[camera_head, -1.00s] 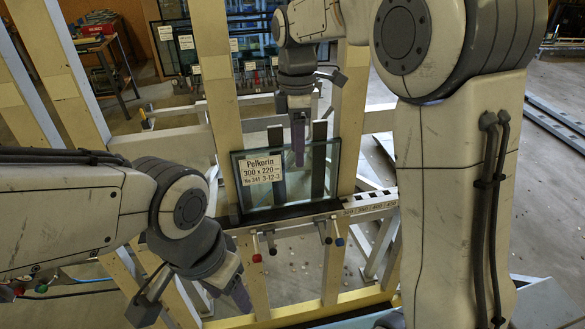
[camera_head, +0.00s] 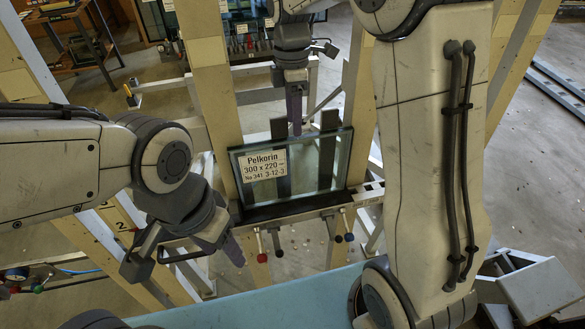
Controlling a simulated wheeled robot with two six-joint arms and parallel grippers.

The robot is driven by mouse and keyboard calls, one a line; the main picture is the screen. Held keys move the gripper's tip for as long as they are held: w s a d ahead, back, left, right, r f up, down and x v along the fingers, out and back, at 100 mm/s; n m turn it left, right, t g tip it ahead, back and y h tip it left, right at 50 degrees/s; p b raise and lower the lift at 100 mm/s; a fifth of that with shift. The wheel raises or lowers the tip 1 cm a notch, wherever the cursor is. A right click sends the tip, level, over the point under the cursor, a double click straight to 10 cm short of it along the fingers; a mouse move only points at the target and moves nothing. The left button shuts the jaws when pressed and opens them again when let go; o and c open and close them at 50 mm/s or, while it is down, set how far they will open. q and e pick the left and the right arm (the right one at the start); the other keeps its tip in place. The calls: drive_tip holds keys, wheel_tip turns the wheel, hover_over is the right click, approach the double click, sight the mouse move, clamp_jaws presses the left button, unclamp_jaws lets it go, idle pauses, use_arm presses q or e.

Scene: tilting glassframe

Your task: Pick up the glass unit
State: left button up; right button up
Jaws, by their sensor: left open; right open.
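The glass unit (camera_head: 308,165) is a clear rectangular pane with dark edges and a white label reading "Pelkorin 300 x 220". It stands on the ledge of the wooden frame (camera_head: 211,95), leaning against dark upright strips. My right gripper (camera_head: 295,125) hangs point-down at the pane's top edge, open, seen nearly side-on. Whether its fingers straddle the edge cannot be told. My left gripper (camera_head: 192,255) is open and empty, below and left of the pane's lower left corner. Nothing holds the pane.
Small levers with red and dark knobs (camera_head: 262,257) hang below the ledge. A pale blue surface (camera_head: 270,305) lies in front. My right arm covers much of the right side. A workbench (camera_head: 75,38) and racked panes stand behind.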

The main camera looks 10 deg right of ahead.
sight(295, 139)
drive_tip(key=f, duration=0.1)
drive_tip(key=f+p, duration=0.1)
drive_tip(key=f, duration=0.1)
drive_tip(key=s+f, duration=0.1)
drive_tip(key=shift+d+f, duration=0.1)
drive_tip(key=shift+f, duration=0.8)
clamp_jaws()
drive_tip(key=shift+r+p, duration=0.15)
drive_tip(key=shift+p, duration=0.15)
idle(0.4)
